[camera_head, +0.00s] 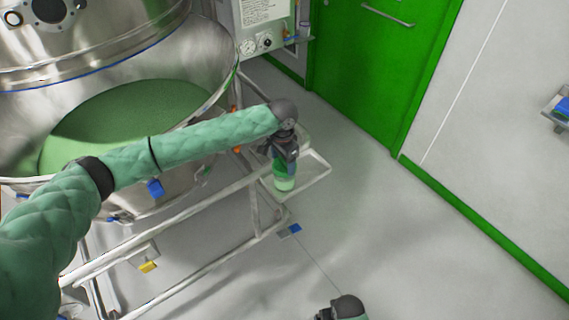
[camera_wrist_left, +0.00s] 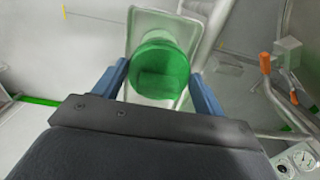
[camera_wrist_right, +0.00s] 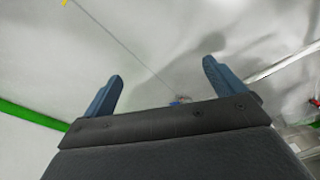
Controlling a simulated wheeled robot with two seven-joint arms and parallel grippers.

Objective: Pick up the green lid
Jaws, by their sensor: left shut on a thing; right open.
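The green lid (camera_wrist_left: 160,68) is a round, see-through green piece between the blue fingers of my left gripper (camera_wrist_left: 162,88), over a pale tray. In the head view, green (camera_head: 279,167) shows below my left gripper (camera_head: 280,157), with a paler green part (camera_head: 284,184) under it. My left gripper is shut on the green lid. I cannot tell whether the lid and the paler part are joined. My right gripper (camera_wrist_right: 160,88) is open and empty above the floor; in the head view, part of it shows at the bottom edge.
The small tray (camera_head: 318,171) sits at the end of a metal frame (camera_head: 185,222). A large steel vessel (camera_head: 205,50) with green material inside stands at left. A green door (camera_head: 375,60) is behind. The floor at right is clear.

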